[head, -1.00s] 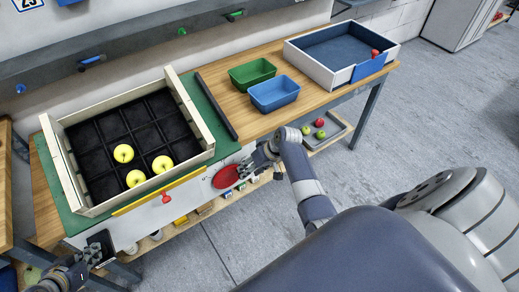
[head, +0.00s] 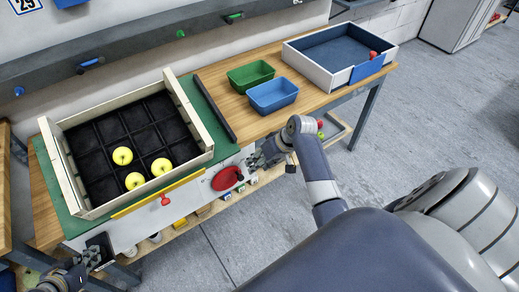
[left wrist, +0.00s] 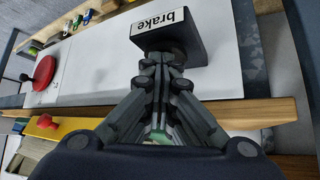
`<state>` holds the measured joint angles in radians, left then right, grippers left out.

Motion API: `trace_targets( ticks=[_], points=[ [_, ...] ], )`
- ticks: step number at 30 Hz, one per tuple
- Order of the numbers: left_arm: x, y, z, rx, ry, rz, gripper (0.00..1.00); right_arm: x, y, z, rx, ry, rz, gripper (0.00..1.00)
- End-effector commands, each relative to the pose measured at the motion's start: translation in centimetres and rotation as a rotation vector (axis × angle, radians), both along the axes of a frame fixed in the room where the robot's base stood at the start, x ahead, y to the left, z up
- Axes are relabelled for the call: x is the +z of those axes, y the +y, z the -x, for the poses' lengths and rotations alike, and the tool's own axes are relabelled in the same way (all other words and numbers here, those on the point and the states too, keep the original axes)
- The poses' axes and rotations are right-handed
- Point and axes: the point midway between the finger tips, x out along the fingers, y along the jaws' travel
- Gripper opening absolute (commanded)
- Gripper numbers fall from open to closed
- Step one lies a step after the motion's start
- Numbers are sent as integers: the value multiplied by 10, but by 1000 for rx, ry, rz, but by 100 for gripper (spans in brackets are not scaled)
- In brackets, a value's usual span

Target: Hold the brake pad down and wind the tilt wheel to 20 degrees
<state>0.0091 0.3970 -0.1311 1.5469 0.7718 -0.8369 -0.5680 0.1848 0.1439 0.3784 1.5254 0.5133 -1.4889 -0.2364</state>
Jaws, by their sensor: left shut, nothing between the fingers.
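The black brake pad (head: 99,246), labelled "brake" in the left wrist view (left wrist: 168,36), is on the white front panel below the crate. My left gripper (head: 100,256) is shut and empty, its fingertips (left wrist: 163,66) against or very close to the pad; I cannot tell how far the pad is pressed. The red tilt wheel (head: 227,179) is on the same panel, further right; it also shows in the left wrist view (left wrist: 44,73). My right gripper (head: 258,160) is just above and right of the wheel, apart from it; its finger opening is unclear.
A wooden crate (head: 190,105) with dark compartments holds three yellow-green apples. A yellow strip (head: 155,195) with a red pointer (head: 166,200) runs below it. Green (head: 251,74) and blue (head: 272,96) bins and a white-walled tray (head: 312,66) stand to the right.

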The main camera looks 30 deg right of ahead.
Motion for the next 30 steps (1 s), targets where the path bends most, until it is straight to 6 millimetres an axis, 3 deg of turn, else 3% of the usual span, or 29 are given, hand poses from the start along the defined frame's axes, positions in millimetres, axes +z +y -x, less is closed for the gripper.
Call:
trace_targets(
  ticks=[24,30],
  points=[
    [66,0,0,0,0,0,0,64,0,0,0,0,0,41],
    [69,0,0,0,0,0,0,67,0,0,0,0,0,41]
  ],
)
